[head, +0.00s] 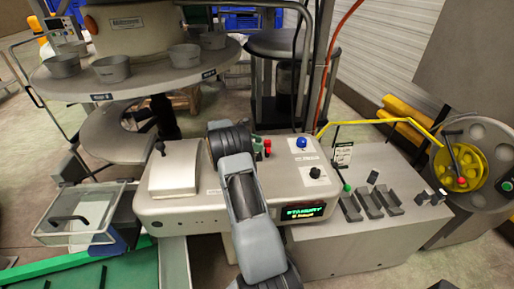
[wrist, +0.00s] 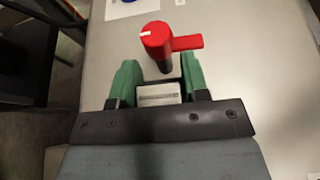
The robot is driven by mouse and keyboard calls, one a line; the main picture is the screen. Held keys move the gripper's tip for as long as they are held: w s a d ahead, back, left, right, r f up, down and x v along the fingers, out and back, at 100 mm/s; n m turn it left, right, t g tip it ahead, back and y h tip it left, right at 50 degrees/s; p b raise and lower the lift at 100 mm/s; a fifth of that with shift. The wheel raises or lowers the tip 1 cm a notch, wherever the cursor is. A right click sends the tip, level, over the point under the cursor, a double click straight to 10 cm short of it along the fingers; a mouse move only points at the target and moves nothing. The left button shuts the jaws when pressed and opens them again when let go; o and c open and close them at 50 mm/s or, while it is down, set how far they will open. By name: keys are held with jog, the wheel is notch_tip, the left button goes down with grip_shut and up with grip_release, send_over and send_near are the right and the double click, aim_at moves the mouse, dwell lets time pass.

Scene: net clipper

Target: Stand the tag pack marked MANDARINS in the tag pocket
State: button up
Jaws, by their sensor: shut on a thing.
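In the wrist view my gripper (wrist: 158,78) has its green fingers shut on a small pale block, which looks like a tag pack (wrist: 158,96). Faint lines show on its face, but I cannot read a marking. In the head view my gripper (head: 259,150) is mostly hidden behind my arm, at the back edge of the grey machine top. A red lever on a dark stem (wrist: 157,40) stands just beyond the fingertips; it also shows in the head view (head: 267,146). I cannot tell which part is the tag pocket.
The grey machine (head: 172,205) has a blue button (head: 302,142), a black knob (head: 316,172) and a lit display (head: 304,212). A clear bin (head: 85,212) stands left.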

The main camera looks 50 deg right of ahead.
jog(key=shift+f, duration=0.1)
jog(key=o, duration=0.9)
jog(key=shift+o, duration=0.2)
